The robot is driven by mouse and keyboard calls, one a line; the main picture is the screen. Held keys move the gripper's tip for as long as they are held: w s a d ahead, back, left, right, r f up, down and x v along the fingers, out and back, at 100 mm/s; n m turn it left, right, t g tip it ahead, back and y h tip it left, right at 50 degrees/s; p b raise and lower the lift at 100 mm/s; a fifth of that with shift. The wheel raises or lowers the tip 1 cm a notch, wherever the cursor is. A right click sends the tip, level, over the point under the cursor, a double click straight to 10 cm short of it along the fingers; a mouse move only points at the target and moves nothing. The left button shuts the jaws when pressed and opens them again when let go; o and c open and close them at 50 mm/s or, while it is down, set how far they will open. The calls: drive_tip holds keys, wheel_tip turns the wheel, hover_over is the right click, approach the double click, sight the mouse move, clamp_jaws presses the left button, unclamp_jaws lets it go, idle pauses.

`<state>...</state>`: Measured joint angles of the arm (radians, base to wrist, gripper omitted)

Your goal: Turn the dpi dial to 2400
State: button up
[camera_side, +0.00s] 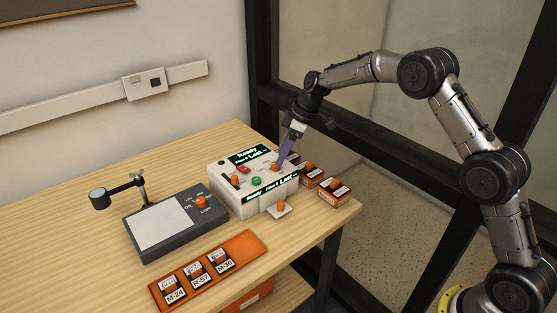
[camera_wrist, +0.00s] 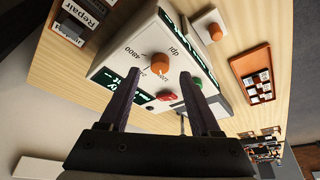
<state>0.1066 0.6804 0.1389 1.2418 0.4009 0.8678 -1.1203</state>
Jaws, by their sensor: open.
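The dpi dial (camera_wrist: 160,64) is an orange knob on top of the white scanner box (camera_side: 243,199). In the wrist view "dpi" and "4800" are printed beside it, and the other numbers are partly hidden. I cannot tell clearly which number its mark points to. My gripper (camera_wrist: 161,82) is open and empty, with its two dark fingers pointing at the box top. In the wrist view the dial shows between and just beyond the fingertips. In the side view my gripper (camera_side: 281,164) is right at the dial; contact cannot be told.
A red button (camera_wrist: 166,96) and a green button (camera_wrist: 197,83) sit close by on the box top. A light table (camera_side: 165,225) and an orange tray (camera_side: 236,247) of labelled pieces stand left and in front. Small boxes (camera_side: 333,192) stand at right.

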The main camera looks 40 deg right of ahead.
drive_tip(key=shift+x, duration=1.65)
clamp_jaws()
